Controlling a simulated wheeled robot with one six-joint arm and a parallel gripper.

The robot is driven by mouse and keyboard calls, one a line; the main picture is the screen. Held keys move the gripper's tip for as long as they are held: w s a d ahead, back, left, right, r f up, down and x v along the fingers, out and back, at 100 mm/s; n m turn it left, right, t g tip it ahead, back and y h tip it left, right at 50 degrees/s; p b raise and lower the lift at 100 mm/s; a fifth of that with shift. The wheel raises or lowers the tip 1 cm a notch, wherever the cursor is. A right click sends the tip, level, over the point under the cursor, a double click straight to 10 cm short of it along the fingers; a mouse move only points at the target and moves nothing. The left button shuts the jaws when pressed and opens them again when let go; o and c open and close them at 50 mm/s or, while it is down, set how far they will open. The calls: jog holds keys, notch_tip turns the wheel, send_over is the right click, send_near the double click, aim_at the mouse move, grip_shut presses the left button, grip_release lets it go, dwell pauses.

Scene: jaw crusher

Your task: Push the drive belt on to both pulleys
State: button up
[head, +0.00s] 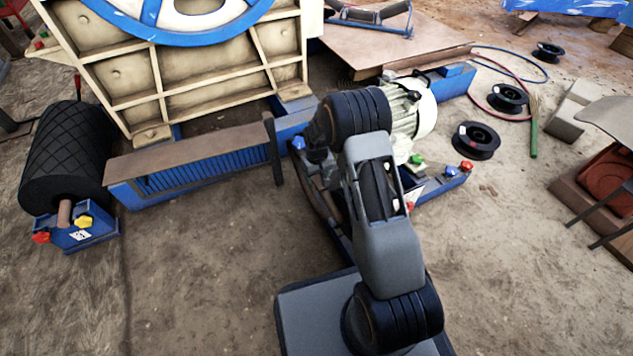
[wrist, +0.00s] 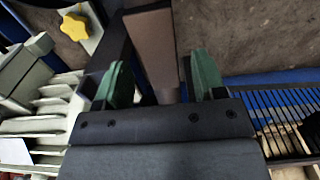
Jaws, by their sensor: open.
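My gripper (wrist: 162,80) shows in the wrist view with its two green-padded fingers apart. A flat brown bar (wrist: 150,48) shows between and beyond the fingers; I cannot tell whether it touches them. In the head view my arm hides the gripper. The cream motor (head: 411,108) stands behind my arm, and its finned side also shows in the wrist view (wrist: 50,118). A large blue wheel rim (head: 185,36) is on the crusher at the upper left. I cannot make out the drive belt or a pulley mounted on the motor; my arm covers that area.
A blue frame with a brown top (head: 190,145) lies left of my arm, with a dark upright bar (head: 276,160) at its end. A black roller (head: 65,160) stands at the left. Black spools (head: 475,140) lie at the right. Front-left ground is clear.

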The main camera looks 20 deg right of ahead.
jog(key=shift+f, duration=0.95)
grip_shut()
jog(key=shift+r, duration=0.15)
